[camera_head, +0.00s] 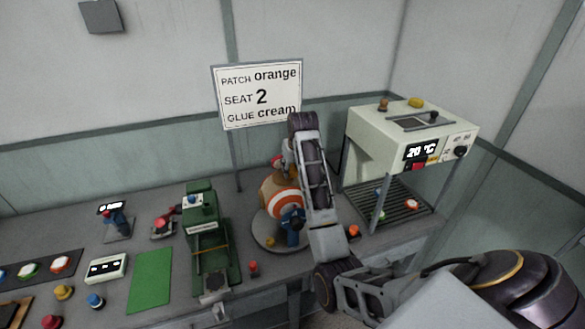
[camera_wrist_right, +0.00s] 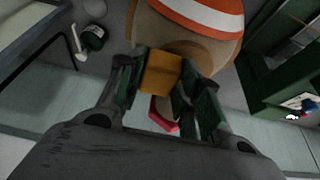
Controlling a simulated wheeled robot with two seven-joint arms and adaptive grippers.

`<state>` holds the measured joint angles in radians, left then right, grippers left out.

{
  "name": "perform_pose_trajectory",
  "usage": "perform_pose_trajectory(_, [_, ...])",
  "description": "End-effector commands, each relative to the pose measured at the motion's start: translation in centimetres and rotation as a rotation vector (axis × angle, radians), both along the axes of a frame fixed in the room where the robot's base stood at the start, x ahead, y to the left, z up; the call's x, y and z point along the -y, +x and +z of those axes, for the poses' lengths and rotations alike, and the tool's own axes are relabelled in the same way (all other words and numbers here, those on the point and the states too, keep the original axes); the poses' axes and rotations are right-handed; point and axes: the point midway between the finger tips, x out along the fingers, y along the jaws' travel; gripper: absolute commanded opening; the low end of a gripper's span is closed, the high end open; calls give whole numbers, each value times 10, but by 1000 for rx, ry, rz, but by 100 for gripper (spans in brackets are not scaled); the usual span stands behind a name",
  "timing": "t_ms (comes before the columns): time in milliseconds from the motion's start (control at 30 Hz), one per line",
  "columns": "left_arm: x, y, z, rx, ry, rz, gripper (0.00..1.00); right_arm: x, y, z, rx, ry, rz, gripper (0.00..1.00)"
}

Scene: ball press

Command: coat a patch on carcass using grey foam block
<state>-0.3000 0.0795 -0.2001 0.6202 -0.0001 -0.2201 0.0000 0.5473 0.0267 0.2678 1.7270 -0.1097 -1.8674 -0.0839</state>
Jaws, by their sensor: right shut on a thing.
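The carcass is a round brown ball (camera_head: 277,193) with orange and white bands, on a round grey stand (camera_head: 262,238). It shows at the top of the right wrist view (camera_wrist_right: 200,14). My right gripper (camera_wrist_right: 158,80) is shut on a small orange-brown block (camera_wrist_right: 161,71), close to the carcass; I cannot tell whether they touch. I see no grey on the block. A red piece (camera_wrist_right: 166,122) shows between and beyond the fingers. In the head view my right arm hides part of the carcass and most of its gripper. My left gripper is not in view.
A sign (camera_head: 261,94) reads patch orange, seat 2, glue cream. A green press (camera_head: 209,240) stands left of the carcass, an oven-like box (camera_head: 405,133) showing 20 °C at right. A green mat (camera_head: 149,280) and several coloured buttons lie at left.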

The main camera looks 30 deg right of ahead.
Motion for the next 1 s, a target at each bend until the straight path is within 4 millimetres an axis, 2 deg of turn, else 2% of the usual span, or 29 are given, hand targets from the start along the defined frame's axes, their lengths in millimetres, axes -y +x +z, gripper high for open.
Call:
perform_pose_trajectory(667, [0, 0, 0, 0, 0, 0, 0, -1, 0, -7, 0, 0, 0, 16])
perform_pose_trajectory(1000, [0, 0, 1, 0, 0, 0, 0, -15, 4, -6, 0, 1, 0, 16])
